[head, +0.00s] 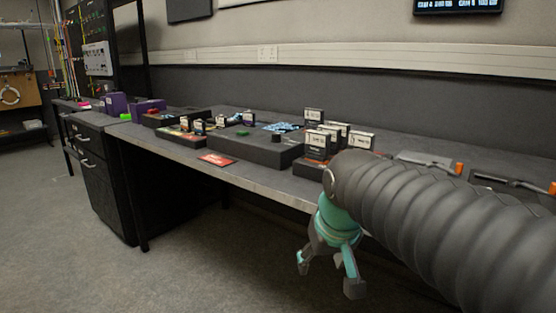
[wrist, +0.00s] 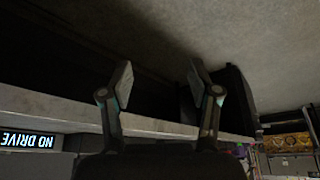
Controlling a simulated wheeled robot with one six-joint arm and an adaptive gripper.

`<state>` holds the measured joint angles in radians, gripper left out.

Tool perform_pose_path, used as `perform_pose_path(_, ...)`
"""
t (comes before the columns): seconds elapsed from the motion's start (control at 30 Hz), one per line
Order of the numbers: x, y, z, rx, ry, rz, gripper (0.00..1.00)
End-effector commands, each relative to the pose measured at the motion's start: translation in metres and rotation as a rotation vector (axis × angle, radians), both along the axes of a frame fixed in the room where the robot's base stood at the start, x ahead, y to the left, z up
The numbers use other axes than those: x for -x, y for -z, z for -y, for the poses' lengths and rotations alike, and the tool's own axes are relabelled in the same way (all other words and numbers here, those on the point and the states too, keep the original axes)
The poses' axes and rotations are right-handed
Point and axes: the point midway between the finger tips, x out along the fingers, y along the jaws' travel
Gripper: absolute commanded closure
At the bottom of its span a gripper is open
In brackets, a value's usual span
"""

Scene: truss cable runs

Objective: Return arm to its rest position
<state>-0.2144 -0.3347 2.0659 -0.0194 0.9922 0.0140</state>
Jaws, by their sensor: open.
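My gripper (head: 326,274) hangs in front of the bench's front edge in the head view, below the level of the bench top. Its teal-banded wrist sits at the end of my dark ribbed arm. The fingers are spread apart with nothing between them. In the wrist view my gripper (wrist: 158,80) also shows two separated fingers, with the grey floor and a dark space beyond them. My arm hides part of the bench at the right.
The long grey bench (head: 270,180) holds dark trays, small labelled boxes (head: 318,143), a red card (head: 217,159) and purple bins (head: 116,104). Orange-tipped tools (head: 428,160) lie at the right. A black drawer cabinet (head: 100,180) stands under the left end. The floor (head: 190,265) in front is clear.

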Motion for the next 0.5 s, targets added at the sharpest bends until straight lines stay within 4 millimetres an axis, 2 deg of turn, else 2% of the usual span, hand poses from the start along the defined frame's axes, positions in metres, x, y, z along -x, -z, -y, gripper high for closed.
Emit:
perform_pose_path(0.03,0.02,0.015,0.012,-0.002,0.018,0.0,0.38)
perform_pose_path(0.1,0.045,0.036,0.025,-0.005,0.042,0.001,0.38)
perform_pose_path(0.3,0.11,0.082,0.056,-0.013,0.122,-0.002,0.38)
perform_pose_path(0.4,0.128,0.088,0.065,-0.015,0.157,0.015,0.38)
perform_pose_path(0.5,0.132,0.08,0.071,-0.02,0.181,0.054,0.38)
